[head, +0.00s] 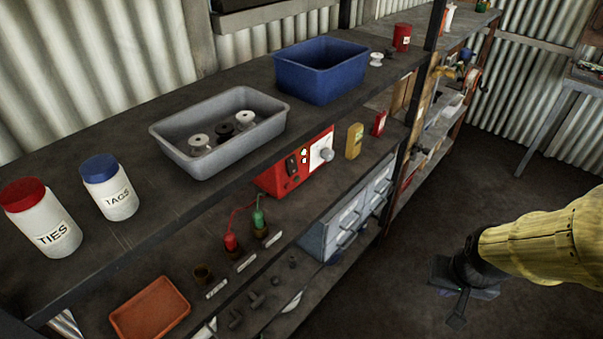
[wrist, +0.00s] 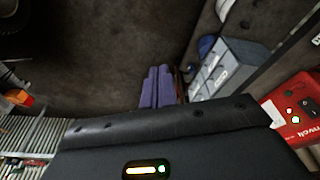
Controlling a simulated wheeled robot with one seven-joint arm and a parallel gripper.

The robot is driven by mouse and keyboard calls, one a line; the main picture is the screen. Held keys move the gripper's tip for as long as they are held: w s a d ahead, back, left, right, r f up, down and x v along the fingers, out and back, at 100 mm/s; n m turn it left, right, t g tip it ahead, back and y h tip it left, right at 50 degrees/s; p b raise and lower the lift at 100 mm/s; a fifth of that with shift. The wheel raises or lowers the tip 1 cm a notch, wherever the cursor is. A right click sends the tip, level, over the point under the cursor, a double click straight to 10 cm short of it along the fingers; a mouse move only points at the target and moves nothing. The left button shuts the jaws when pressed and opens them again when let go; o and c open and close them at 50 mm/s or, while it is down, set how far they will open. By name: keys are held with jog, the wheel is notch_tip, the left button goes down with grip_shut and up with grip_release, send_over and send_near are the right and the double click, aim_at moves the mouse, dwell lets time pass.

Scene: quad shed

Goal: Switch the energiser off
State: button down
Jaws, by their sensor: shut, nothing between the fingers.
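I cannot tell the switch's position. My gripper (head: 456,321) is at the lower right, over the floor and well clear of the shelves. Its two purple fingers (wrist: 157,88) are together and empty in the wrist view.
Red and green leads (head: 258,218) stand in front of the energiser. A grey drawer cabinet (head: 345,219) is below it. The top shelf, with a grey tray (head: 180,163) and blue bin (head: 320,70), overhangs the energiser. The floor (head: 400,285) around my gripper is free.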

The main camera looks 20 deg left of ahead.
jog(key=w+a+f+n+t+y, duration=0.1)
jog(key=w+a+n+t+y, duration=0.3)
jog(key=w, duration=0.6)
jog(key=w+a+f+n+t, duration=0.1)
jog(key=w+a+n, duration=0.2)
jog(key=w+a, duration=0.55)
jog(key=w+a+n+g+y, duration=0.1)
jog(key=w+a+n+y, duration=0.1)
jog(key=a+y, duration=0.3)
jog(key=w+a+f+n+g+y, duration=0.1)
jog(key=w+a+n+y, duration=0.2)
jog(key=a, duration=0.6)
jog(key=shift+a+f+n+y+p, duration=0.15)
jog(key=shift+n+y+p, duration=0.15)
jog(key=shift+n+y, duration=0.65)
jog(key=shift+m+y, duration=0.25)
